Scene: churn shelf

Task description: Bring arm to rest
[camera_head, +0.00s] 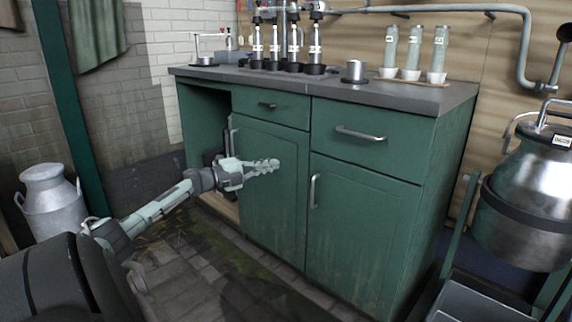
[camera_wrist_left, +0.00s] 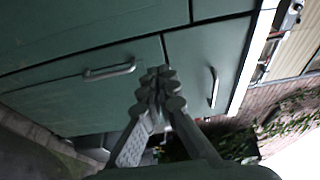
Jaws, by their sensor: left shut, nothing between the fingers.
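My left arm reaches in from the left in the head view. Its left gripper (camera_head: 272,165) is shut and empty, in front of the left door of the green cabinet (camera_head: 370,230). The same gripper shows in the left wrist view (camera_wrist_left: 157,80), with its fingertips together and the cabinet front (camera_wrist_left: 80,45) behind them. Whether the fingertips touch the door cannot be told. My right gripper is not in view.
The grey countertop (camera_head: 400,95) carries bottles (camera_head: 415,50) and black-based cylinders (camera_head: 293,45). A milk can (camera_head: 50,200) stands at left. A large metal churn (camera_head: 530,195) is at right. Door handles (camera_head: 314,190) stick out. Paved floor (camera_head: 190,265) lies open before the cabinet.

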